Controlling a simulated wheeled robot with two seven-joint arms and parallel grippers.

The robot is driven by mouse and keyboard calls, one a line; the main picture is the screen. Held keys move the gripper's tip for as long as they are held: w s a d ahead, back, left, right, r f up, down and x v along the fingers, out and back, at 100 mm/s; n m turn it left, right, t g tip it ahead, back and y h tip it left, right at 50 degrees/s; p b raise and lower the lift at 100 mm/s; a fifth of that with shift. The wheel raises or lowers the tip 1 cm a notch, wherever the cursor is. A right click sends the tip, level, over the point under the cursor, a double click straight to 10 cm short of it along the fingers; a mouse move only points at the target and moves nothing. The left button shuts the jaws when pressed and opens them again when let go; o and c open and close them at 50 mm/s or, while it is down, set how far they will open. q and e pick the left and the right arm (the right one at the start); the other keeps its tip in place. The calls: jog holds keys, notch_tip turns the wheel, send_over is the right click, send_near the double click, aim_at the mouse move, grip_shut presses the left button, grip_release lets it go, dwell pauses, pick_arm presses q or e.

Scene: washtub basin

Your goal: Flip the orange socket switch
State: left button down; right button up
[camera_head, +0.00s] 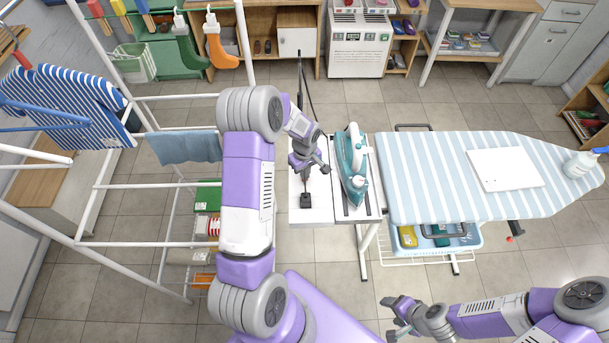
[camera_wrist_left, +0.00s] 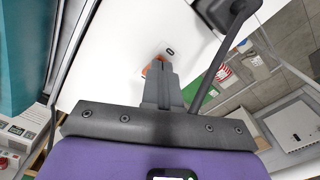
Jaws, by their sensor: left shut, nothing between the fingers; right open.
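The orange socket switch (camera_wrist_left: 150,68) shows as a small patch of orange on a white surface in the left wrist view. The fingers of my left gripper (camera_wrist_left: 160,64) are shut and empty, with their tips right at the switch and covering part of it. I cannot tell whether they press on it. In the head view my left gripper (camera_head: 307,170) points down over the white end board (camera_head: 314,215) and hides the switch. A black plug (camera_head: 306,201) with a cord stands on the board close by. My right gripper (camera_head: 396,317) is open and empty over the floor.
A teal iron (camera_head: 352,180) stands just right of my left gripper. The striped ironing board (camera_head: 440,185) reaches right, with a white panel (camera_head: 505,169) and a spray bottle (camera_head: 581,164) on it. A white drying rack (camera_head: 140,190) stands on the left.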

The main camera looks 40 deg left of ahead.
pick_arm(q)
jog(key=shift+f, duration=0.25)
jog(key=shift+r, duration=0.1)
jog(key=shift+r+p, duration=1.95)
jog(key=shift+r, duration=1.55)
jog(key=shift+f, duration=0.15)
